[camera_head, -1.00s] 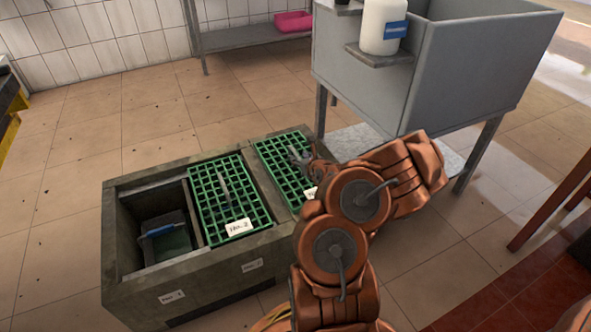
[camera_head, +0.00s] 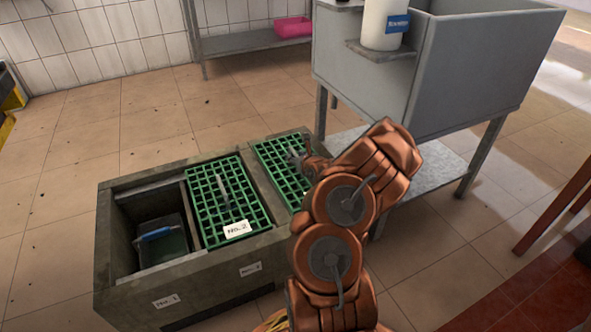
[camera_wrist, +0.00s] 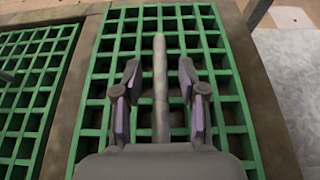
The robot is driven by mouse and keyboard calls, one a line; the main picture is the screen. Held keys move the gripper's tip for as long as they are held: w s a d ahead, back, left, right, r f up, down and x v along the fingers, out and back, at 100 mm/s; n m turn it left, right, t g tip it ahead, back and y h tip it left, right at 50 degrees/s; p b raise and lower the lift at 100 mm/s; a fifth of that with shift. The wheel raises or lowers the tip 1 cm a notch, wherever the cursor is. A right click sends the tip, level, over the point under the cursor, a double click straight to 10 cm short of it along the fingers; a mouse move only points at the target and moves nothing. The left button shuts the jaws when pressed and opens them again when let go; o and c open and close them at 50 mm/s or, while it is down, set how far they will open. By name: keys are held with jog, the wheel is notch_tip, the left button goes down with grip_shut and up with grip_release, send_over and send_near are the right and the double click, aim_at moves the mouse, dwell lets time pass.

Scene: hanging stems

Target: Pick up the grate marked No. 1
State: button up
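A green grate (camera_head: 277,165) covers the right compartment of the box; its label is hidden behind my arm, so I cannot read its number. My gripper (camera_head: 299,158) is over this grate. In the wrist view my gripper (camera_wrist: 158,85) is open, with its two fingers apart on either side of the grate's grey bar handle (camera_wrist: 160,65). Whether they touch it I cannot tell. The middle green grate (camera_head: 207,205) carries a tag reading No. 2. The left compartment (camera_head: 125,225) is uncovered, and the box front below it reads No. 1.
The grey stone box (camera_head: 215,285) stands on a tiled floor. A container with a blue handle (camera_head: 157,234) sits inside the left compartment. A grey metal sink (camera_head: 470,75) on legs stands close behind my arm, with a white bottle (camera_head: 383,25) on its side shelf.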

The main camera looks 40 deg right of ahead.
grip_shut()
dwell(0.4)
jog(key=shift+r, duration=0.1)
